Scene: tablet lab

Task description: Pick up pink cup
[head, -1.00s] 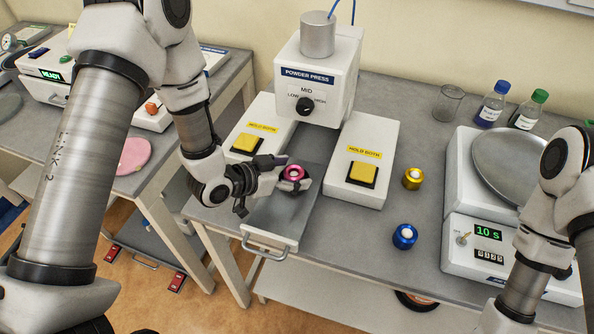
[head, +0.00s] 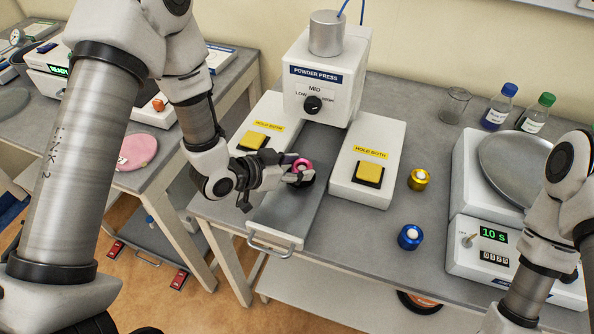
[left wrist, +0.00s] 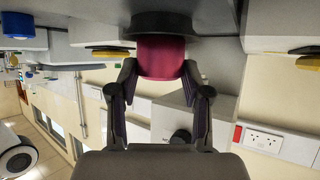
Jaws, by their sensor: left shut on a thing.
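The pink cup (head: 302,165) is between the fingers of my left gripper (head: 297,173), over the grey tray plate of the powder press. My left gripper is shut on it. In the left wrist view, the cup (left wrist: 163,57) is held between both fingertips (left wrist: 160,80), and a round black holder (left wrist: 163,24) lies close against its end. Whether cup and holder still touch I cannot tell. In the head view the fingers partly hide the cup's side and the holder. My right arm shows at the right edge; its gripper is out of view.
The powder press (head: 326,75) rises just behind, with yellow-button boxes (head: 252,146) (head: 368,174) on both sides. A yellow cup (head: 418,180) and a blue cup (head: 410,237) stand to the right, before a scale (head: 470,245). Bottles and a beaker stand behind.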

